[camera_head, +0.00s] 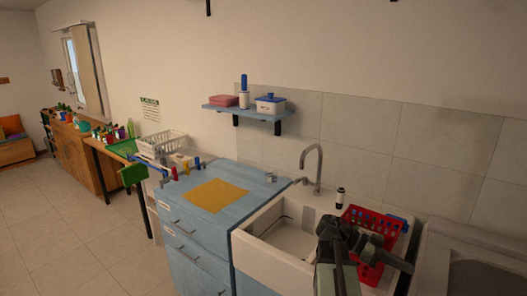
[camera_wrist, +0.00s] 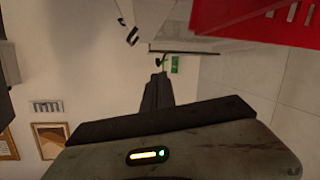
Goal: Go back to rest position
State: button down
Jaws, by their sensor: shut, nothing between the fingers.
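My gripper (camera_wrist: 157,88) shows in the wrist view with its dark fingers together and nothing between them. It points toward the open room, clear of any surface there. In the head view my folded dark arm stands at the lower right, in front of the sink's right side and the red basket (camera_head: 372,222). The fingertips cannot be made out clearly in the head view. The red basket also shows close by at the upper right of the wrist view (camera_wrist: 250,18).
A white sink (camera_head: 262,256) with a tap (camera_head: 314,160) lies left of my arm. A small black-capped bottle (camera_head: 340,199) stands behind it. The blue cabinet (camera_head: 226,222) holds a yellow mat (camera_head: 216,195) and small coloured dispensers (camera_head: 186,168). A wall shelf (camera_head: 245,112) hangs above. The left floor is clear.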

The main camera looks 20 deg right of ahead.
jog(key=w+a+f+n+t+y, duration=0.1)
jog(key=w+a+f+n+t, duration=0.4)
jog(key=w+a, duration=0.5)
jog(key=w+a+f+n+t, duration=0.3)
jog(key=w+a+f+n, duration=0.3)
jog(key=a, duration=0.8)
jog(key=w+a+f+n+t+y, duration=0.1)
jog(key=w+a+f+n+y, duration=0.1)
jog(key=a+n, duration=0.3)
jog(key=w+a+f+n+t+y, duration=0.1)
jog(key=w+a+f+n+y, duration=0.1)
jog(key=a, duration=0.7)
jog(key=w+a+f+n+t+y, duration=0.1)
jog(key=w+a+f+n+y, duration=0.1)
jog(key=a+n+y, duration=0.2)
jog(key=a+n, duration=0.3)
jog(key=shift+w+a+n+t+p, duration=0.15)
jog(key=shift+a+n+t+p, duration=0.15)
jog(key=shift+t+p, duration=0.1)
